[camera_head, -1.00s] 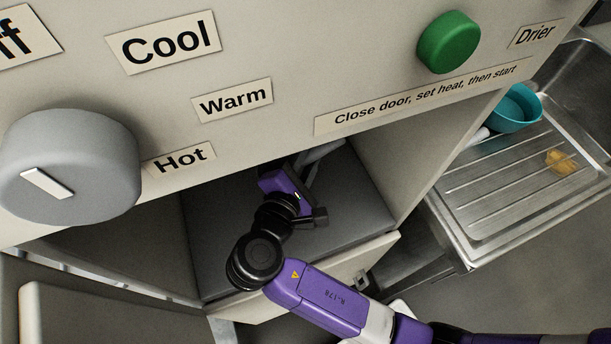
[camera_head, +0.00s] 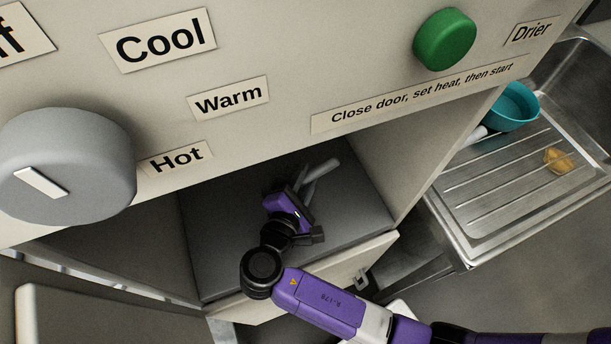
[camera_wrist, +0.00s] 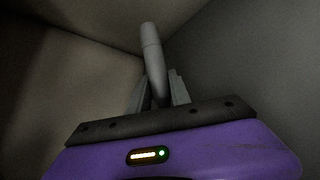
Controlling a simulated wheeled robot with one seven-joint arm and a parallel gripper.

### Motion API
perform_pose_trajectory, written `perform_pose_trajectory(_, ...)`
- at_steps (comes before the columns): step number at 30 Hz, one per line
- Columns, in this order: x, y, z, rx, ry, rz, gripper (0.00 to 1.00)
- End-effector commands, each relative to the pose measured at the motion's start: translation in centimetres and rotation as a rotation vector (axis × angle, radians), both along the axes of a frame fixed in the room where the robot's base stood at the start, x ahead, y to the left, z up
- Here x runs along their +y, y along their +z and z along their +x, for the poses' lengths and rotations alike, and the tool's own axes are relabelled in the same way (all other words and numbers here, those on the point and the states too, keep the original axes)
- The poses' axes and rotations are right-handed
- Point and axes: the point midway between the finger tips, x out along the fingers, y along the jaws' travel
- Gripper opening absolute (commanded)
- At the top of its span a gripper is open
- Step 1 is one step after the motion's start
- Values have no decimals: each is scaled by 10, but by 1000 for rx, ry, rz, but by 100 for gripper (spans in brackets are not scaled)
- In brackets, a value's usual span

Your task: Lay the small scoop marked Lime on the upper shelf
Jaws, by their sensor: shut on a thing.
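My gripper (camera_head: 306,187) is inside the open compartment under the control panel. In the wrist view its two grey fingers (camera_wrist: 159,92) are shut on a pale grey rod (camera_wrist: 151,45), which sticks out past them. The rod (camera_head: 322,171) also shows in the head view above the dark grey compartment surface (camera_head: 230,225). It looks like a handle. I see no bowl and no Lime mark on it, and I cannot tell whether it touches the surface. I cannot tell which surface is the upper shelf.
The panel above carries a grey knob (camera_head: 65,165) and a green button (camera_head: 445,40). The compartment's right wall (camera_head: 425,165) stands beside my gripper. At right, a metal sink drainer (camera_head: 490,205) holds a teal bowl-shaped thing (camera_head: 512,108) and a small yellow thing (camera_head: 558,160).

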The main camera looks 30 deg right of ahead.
Motion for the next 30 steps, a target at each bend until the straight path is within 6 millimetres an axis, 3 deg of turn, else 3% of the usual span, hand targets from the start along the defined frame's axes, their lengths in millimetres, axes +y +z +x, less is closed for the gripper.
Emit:
perform_pose_trajectory(1, 0, -1, 0, 1, 0, -1, 28)
perform_pose_trajectory(4, 0, -1, 0, 0, 0, 0, 46)
perform_pose_trajectory(17, 5, 2, -3, 0, 1, 0, 46)
perform_pose_trajectory(30, 69, 22, -52, -1, 3, 1, 46)
